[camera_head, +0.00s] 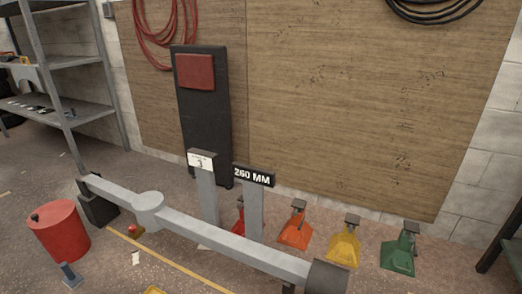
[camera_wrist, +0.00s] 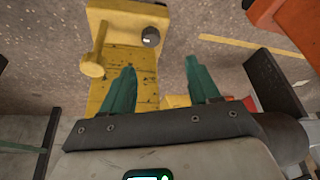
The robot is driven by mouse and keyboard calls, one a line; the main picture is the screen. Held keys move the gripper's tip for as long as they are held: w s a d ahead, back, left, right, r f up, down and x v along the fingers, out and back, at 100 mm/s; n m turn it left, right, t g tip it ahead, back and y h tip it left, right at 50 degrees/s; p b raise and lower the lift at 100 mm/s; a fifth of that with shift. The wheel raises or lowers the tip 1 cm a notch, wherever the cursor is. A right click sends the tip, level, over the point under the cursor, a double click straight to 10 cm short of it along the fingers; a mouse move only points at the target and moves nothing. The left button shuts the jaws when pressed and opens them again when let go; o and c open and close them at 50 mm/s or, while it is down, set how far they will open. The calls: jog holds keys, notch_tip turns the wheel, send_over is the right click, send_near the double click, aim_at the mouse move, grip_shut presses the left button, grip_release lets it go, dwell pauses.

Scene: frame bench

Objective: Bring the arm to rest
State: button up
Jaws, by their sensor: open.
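My gripper (camera_wrist: 160,65) shows in the wrist view with its two green fingers spread apart. No object is held between them. A worn yellow metal piece (camera_wrist: 115,80) with a side knob lies beyond the fingers, partly hidden by the left one. I cannot tell whether they touch. In the head view I do not make out my gripper.
A long grey beam (camera_head: 225,240) crosses low in the head view, before posts signed "3" (camera_head: 201,161) and "260 MM" (camera_head: 254,175). Orange (camera_head: 296,230), yellow (camera_head: 344,246) and green (camera_head: 399,253) stands line the wall. A red drum (camera_head: 58,231) and shelving (camera_head: 65,60) are left.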

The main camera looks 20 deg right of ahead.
jog(key=w+a+r+n+g+y, duration=0.1)
jog(key=w+a+r, duration=0.1)
jog(key=a+r, duration=0.35)
jog(key=w+a+r+n+y, duration=0.1)
jog(key=a+r+n, duration=0.15)
jog(key=a, duration=0.55)
jog(key=s+a+r+n+g, duration=0.1)
jog(key=s+a+r, duration=0.2)
jog(key=a+r, duration=0.4)
jog(key=s+a+r+n+g, duration=0.1)
jog(key=s+a+r, duration=0.35)
jog(key=r, duration=0.35)
notch_tip(320, 180, up, 28)
jog(key=p, duration=2.8)
jog(key=shift+w+a+f, duration=0.2)
jog(key=shift+w+a, duration=0.05)
jog(key=shift+w, duration=0.2)
jog(key=shift+m, duration=0.25)
